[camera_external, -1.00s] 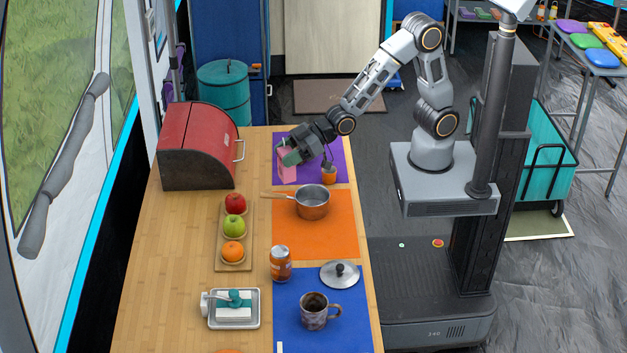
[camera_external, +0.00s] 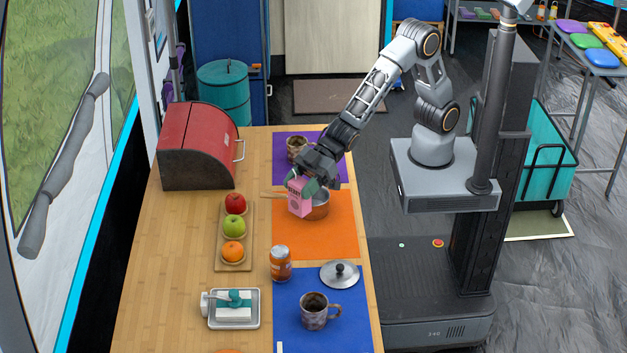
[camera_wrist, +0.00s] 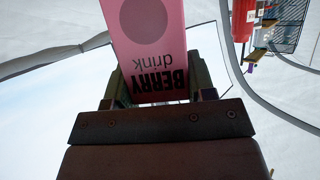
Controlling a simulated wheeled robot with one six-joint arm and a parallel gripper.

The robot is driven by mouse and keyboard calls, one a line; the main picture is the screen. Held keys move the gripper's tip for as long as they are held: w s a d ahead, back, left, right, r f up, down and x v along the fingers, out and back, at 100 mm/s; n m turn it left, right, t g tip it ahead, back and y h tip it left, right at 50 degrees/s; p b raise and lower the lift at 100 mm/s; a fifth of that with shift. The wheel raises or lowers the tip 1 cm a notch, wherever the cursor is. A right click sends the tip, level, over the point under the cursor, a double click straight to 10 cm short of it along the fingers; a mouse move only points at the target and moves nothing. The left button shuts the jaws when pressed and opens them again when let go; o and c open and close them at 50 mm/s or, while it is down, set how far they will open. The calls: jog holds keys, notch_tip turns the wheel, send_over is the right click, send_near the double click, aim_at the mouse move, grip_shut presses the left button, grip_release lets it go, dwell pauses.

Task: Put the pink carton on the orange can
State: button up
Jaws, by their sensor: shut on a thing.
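The pink carton (camera_external: 299,201) is in my gripper (camera_external: 303,184), in front of the copper pot in the external view. In the wrist view the carton (camera_wrist: 150,40) shows "BERRY drink" upside down between the two fingers (camera_wrist: 158,90). My gripper is shut on it. The can does not show in the wrist view.
The copper pot (camera_external: 319,206) is on the orange mat (camera_external: 330,240), partly hidden by the carton. A pot lid (camera_external: 340,274) and a mug (camera_external: 315,311) are on the blue mat. A fruit tray (camera_external: 250,262) is left of the can. A patterned cup (camera_external: 295,147) stands on the purple mat.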

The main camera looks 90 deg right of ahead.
jog(key=w+a+f, duration=0.1)
jog(key=w+f, duration=0.1)
jog(key=f, duration=0.1)
jog(key=w+a+f+p, duration=0.1)
jog(key=f, duration=0.2)
jog(key=w+a+f, duration=0.2)
jog(key=f, duration=0.1)
jog(key=shift+w+f, duration=0.25)
jog(key=shift+w, duration=0.05)
jog(key=shift+f, duration=0.15)
jog(key=shift+f, duration=0.25)
jog(key=o, duration=0.9)
jog(key=shift+r, duration=0.1)
jog(key=shift+r, duration=0.2)
jog(key=b+v, duration=0.1)
jog(key=v, duration=1.1)
